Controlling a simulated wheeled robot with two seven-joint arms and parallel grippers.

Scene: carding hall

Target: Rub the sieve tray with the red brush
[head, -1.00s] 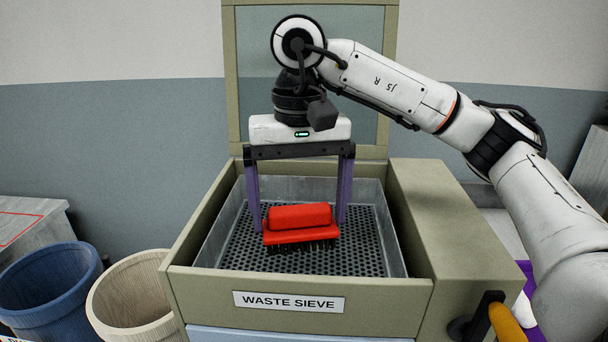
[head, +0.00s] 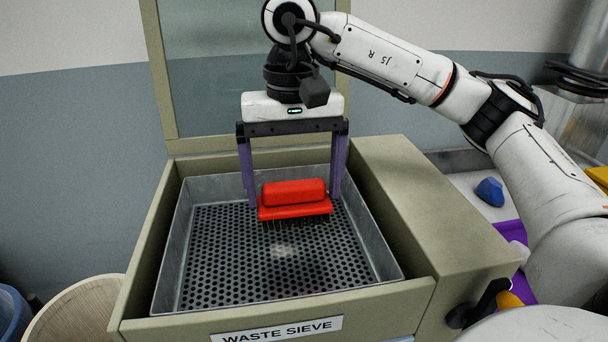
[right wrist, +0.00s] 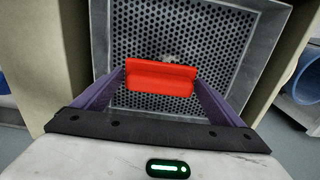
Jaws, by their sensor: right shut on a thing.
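The red brush (head: 294,192) is a red block handle on a red plate with dark bristles pointing down. My right gripper (head: 294,201) is shut on it, one purple finger at each end. The brush is over the back half of the metal sieve tray (head: 215,275), which has a perforated dark floor and sits in the waste sieve cabinet. I cannot tell whether the bristles touch the floor. A pale patch (head: 284,251) shows on the floor in front of the brush. The right wrist view shows the brush (right wrist: 160,78) above the tray floor (right wrist: 215,50). My left gripper is not in view.
The cabinet's rim, with a "WASTE SIEVE" label (head: 277,331), surrounds the tray. A raised panel (head: 235,85) stands behind. A cream bin (head: 75,312) and a blue bin (head: 10,312) are at the left. A blue lump (head: 489,191) lies at the right.

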